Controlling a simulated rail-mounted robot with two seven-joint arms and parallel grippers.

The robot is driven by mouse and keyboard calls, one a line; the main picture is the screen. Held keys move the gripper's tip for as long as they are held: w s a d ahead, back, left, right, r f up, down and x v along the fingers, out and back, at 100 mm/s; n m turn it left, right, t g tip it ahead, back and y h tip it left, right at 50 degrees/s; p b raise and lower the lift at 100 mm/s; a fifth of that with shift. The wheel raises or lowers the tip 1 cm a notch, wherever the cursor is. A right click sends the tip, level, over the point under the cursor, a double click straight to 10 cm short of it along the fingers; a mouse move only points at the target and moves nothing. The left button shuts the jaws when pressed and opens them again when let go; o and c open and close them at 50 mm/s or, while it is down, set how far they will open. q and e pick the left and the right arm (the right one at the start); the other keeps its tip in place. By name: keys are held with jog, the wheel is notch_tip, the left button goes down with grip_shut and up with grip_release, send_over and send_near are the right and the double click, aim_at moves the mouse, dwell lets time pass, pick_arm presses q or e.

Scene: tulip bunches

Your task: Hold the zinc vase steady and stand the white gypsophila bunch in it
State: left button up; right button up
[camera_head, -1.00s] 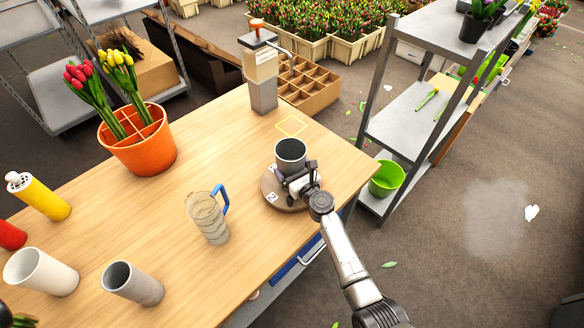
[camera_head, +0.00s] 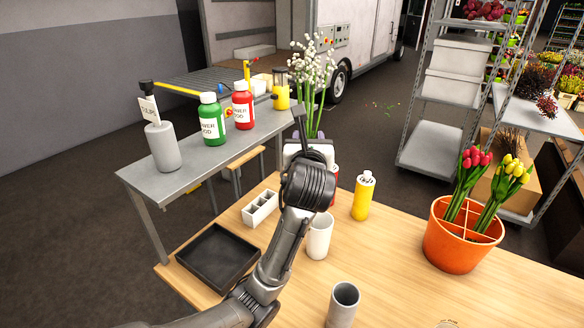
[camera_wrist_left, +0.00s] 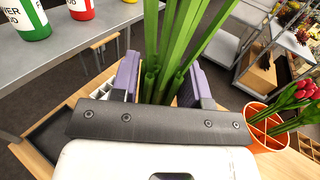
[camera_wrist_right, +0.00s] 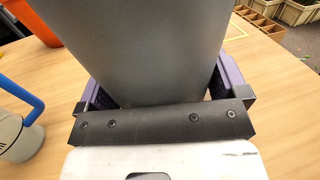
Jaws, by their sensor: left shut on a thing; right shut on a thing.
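The white gypsophila bunch (camera_head: 312,68) stands upright, blossoms up, above the far left part of the table in the head view. My left gripper (camera_head: 308,148) is shut on its green stems, which also show between the purple fingers in the left wrist view (camera_wrist_left: 170,60). The stem ends are hidden behind the gripper. The zinc vase (camera_wrist_right: 140,45) fills the right wrist view, grey and smooth. My right gripper (camera_wrist_right: 158,88) is shut on it, one purple finger on each side. The vase and right gripper are outside the head view now.
A white vase (camera_head: 319,236), a grey cup (camera_head: 343,303) and a yellow bottle (camera_head: 363,196) stand near the left arm. An orange divided pot (camera_head: 452,250) holds tulips at right. A black tray (camera_head: 218,258) lies at left.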

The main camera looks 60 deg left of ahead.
pick_arm(q)
jog(key=w+d+r+m+t+h, duration=0.2)
jog(key=w+d+r+h, duration=0.15)
jog(key=d+r, duration=0.45)
jog(key=w+d+r+m+t+h, duration=0.2)
jog(key=w+d+r+m+t, duration=0.15)
jog(key=d, duration=0.85)
jog(key=w+d+r+m+t+h, duration=0.1)
jog(key=w+d+r+m+h, duration=0.2)
jog(key=d+r, duration=0.5)
jog(key=w+d+f+m+t+h, duration=0.1)
jog(key=w+d+h, duration=0.15)
jog(key=d, duration=0.85)
jog(key=w+d+m+t+h, duration=0.1)
jog(key=d+h, duration=0.2)
jog(key=d, duration=0.7)
jog(key=w+d+f+m+g+h, duration=0.1)
jog(key=w+d+f+m+h, duration=0.2)
jog(key=d+f, duration=0.6)
jog(key=w+d+f+m+g+h, duration=0.1)
jog(key=w+d+f+m+h, duration=0.2)
jog(key=d+f+h, duration=0.3)
jog(key=shift+w+d+f+g, duration=0.35)
jog(key=shift+w+d+f, duration=0.15)
jog(key=shift+d+f, duration=1.35)
